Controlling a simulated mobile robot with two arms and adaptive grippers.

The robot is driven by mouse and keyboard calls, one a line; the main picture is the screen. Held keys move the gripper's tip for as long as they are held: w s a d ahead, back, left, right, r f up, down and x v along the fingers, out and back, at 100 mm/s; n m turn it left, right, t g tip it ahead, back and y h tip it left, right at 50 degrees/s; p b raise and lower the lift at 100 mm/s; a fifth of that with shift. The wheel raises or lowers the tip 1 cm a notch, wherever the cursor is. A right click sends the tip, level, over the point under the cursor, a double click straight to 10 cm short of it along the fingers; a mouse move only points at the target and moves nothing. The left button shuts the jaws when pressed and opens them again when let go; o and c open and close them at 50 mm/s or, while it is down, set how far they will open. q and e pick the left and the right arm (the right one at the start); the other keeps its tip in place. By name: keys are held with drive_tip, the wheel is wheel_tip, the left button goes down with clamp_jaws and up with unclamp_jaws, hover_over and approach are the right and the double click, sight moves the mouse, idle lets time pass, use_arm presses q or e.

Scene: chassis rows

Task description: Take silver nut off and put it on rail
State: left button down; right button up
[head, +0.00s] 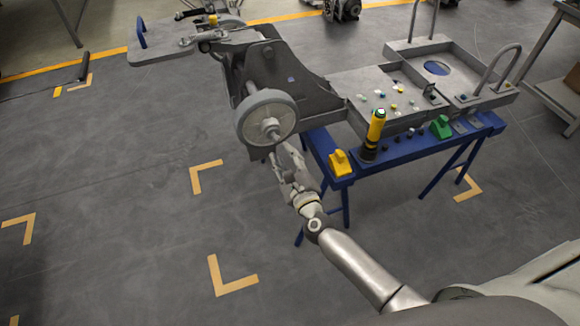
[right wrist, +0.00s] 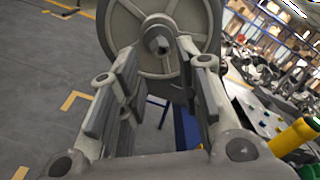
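A grey spoked wheel (head: 252,113) is mounted on the side of the chassis (head: 305,97). The silver nut (right wrist: 158,44) sits at its hub in the right wrist view, and the hub end also shows in the head view. My right gripper (head: 286,165) is just below and in front of the hub. In the right wrist view its two fingers are apart, one on each side of the nut, with nothing held. I cannot tell whether they touch the wheel. A blue rail (head: 385,155) runs along the table's front. My left gripper is not in view.
On the blue rail stand a yellow block (head: 340,163), a yellow and black tool (head: 374,134), a green block (head: 440,127) and several small dark pieces. A grey tray (head: 462,67) with upright handles lies behind.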

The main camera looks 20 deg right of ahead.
drive_tip(key=shift+w+a+b, duration=0.1)
drive_tip(key=shift+w+b, duration=0.55)
drive_tip(key=shift+w, duration=1.95)
drive_tip(key=shift+c, duration=0.2)
clamp_jaws()
drive_tip(key=shift+c, duration=2.2)
unclamp_jaws()
drive_tip(key=shift+c, duration=1)
drive_tip(key=shift+s, duration=1.85)
